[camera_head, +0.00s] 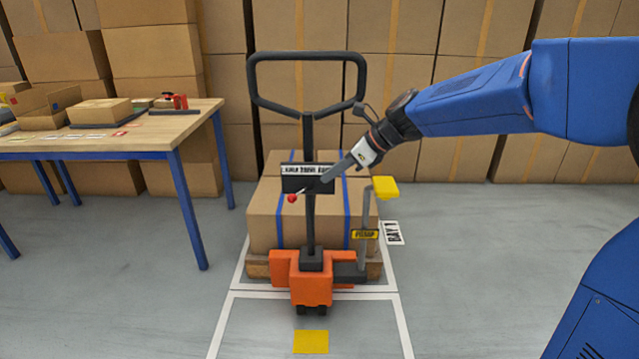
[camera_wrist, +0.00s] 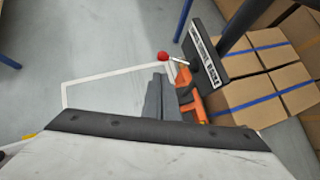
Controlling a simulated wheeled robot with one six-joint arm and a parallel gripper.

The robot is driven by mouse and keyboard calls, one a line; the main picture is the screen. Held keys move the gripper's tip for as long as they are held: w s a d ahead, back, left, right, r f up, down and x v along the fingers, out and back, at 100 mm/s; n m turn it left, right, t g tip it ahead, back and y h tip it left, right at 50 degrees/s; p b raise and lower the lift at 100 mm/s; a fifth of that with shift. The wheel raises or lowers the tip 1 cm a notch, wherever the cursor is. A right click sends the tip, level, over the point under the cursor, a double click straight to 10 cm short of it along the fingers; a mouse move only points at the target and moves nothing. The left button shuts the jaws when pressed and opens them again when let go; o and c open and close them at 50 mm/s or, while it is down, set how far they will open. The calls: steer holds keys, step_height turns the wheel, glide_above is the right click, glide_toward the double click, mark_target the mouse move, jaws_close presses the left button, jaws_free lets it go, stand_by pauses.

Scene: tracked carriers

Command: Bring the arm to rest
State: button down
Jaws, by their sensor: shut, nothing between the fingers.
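My gripper (camera_head: 326,179) is at the end of my blue arm, which reaches in from the right. Its fingers are shut and empty, pointing down and left in front of the pallet truck's handle post. The fingers also show in the wrist view (camera_wrist: 162,82), close together. The orange pallet truck (camera_head: 302,276) stands upright with its black loop handle (camera_head: 257,82) above. I cannot tell whether the fingertips touch the post.
Strapped cartons (camera_head: 267,226) sit on a pallet behind the truck. A workbench (camera_head: 185,117) is at left, stacked cartons along the back. Floor at front left is clear.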

steer(key=s+d+f+n+h, duration=0.2)
steer(key=s+d+n, duration=0.5)
steer(key=s, duration=0.4)
steer(key=s+d+f+n+h, duration=0.3)
steer(key=s+d+n, duration=0.5)
steer(key=s, duration=0.4)
steer(key=s+d+f+n+t+h, duration=0.1)
steer(key=s+d+f+n+h, duration=0.2)
steer(key=s+d+n, duration=0.4)
steer(key=s+d, duration=0.2)
steer(key=s, duration=0.2)
steer(key=shift+s+d+f+n, duration=0.3)
steer(key=shift+s+n, duration=0.1)
